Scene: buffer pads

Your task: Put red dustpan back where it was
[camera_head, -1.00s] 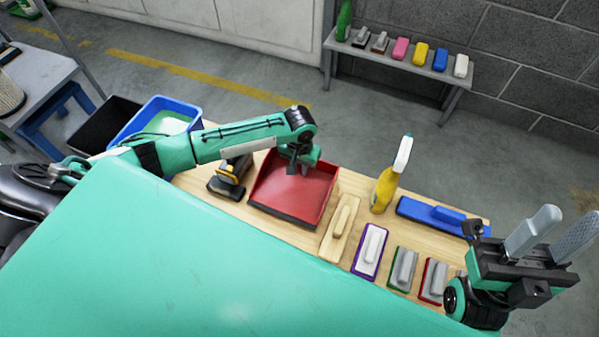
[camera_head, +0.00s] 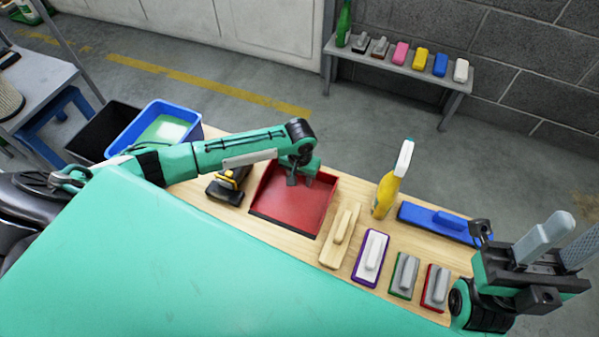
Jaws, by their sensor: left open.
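The red dustpan (camera_head: 290,205) lies on the wooden table, left of the beige float, with its dark front edge toward me. My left gripper (camera_head: 303,183) reaches in from the left over the back part of the dustpan, where the handle would be. It is open; its fingers are small and dark here, and I cannot tell whether they touch the pan. The arm and gripper hide the dustpan's back edge and handle. My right gripper (camera_head: 562,243) is at the right, pointing up with its two grey fingers apart and nothing between them.
A yellow-black tool (camera_head: 229,187) stands left of the dustpan. A beige float (camera_head: 340,236), several pads, a yellow spray bottle (camera_head: 388,188) and a blue float (camera_head: 438,221) are to the right. A blue tub (camera_head: 155,130) and black bin (camera_head: 100,135) stand left.

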